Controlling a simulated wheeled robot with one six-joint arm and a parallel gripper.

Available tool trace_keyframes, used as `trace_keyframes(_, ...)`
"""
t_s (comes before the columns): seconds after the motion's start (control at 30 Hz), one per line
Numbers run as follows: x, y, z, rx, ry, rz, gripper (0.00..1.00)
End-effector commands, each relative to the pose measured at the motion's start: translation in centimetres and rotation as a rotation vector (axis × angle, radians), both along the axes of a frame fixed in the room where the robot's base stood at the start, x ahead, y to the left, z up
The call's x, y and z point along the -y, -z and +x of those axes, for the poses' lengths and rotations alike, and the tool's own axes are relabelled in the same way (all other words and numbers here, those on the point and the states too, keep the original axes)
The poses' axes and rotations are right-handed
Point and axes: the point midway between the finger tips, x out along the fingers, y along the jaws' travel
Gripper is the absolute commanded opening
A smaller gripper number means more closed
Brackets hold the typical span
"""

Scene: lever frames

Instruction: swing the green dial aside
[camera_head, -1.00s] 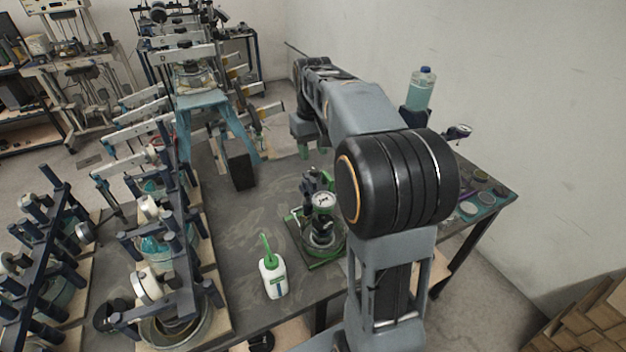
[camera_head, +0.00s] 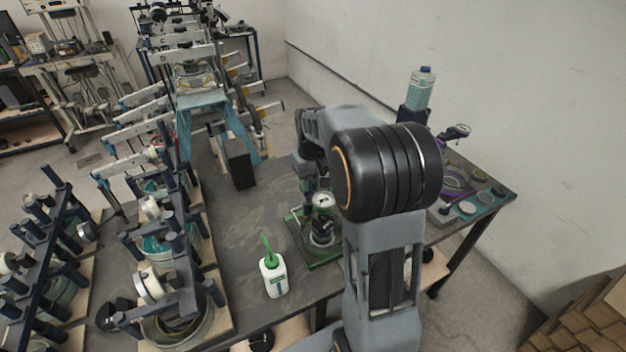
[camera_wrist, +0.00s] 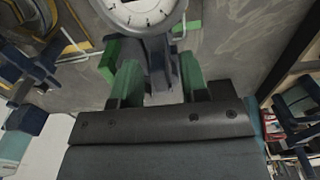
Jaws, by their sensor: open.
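The dial (camera_head: 323,200) has a round white face and stands on a dark fixture with a green base plate (camera_head: 322,262) on the dark table. In the wrist view the white dial face (camera_wrist: 143,12) with black marks is cut off by the top edge. A blue-grey stem (camera_wrist: 158,62) runs down from it. My gripper (camera_wrist: 157,78) is open, with its two green fingers on either side of this stem in the picture. I cannot tell whether they touch it. In the head view my arm hides part of the fixture.
A white bottle with a green spout (camera_head: 272,275) stands in front of the fixture, to its left. Racks with dark posts (camera_head: 165,250) fill the left side. A black box (camera_head: 240,165) stands behind. A clear bottle (camera_head: 420,90) and small dishes (camera_head: 467,208) are at the right.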

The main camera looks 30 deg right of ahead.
Motion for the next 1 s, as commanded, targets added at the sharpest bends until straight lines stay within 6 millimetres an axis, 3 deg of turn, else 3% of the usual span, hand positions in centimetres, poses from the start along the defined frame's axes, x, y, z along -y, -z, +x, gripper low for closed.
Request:
trace_keyframes(0.07, 0.00, -0.01, 0.00, 0.000, 0.000, 0.000, 0.40)
trace_keyframes(0.5, 0.01, -0.04, -0.01, 0.000, 0.000, 0.000, 0.00)
trace_keyframes(1.0, -0.57, -0.06, 0.08, 0.000, 0.011, 0.000, 0.00)
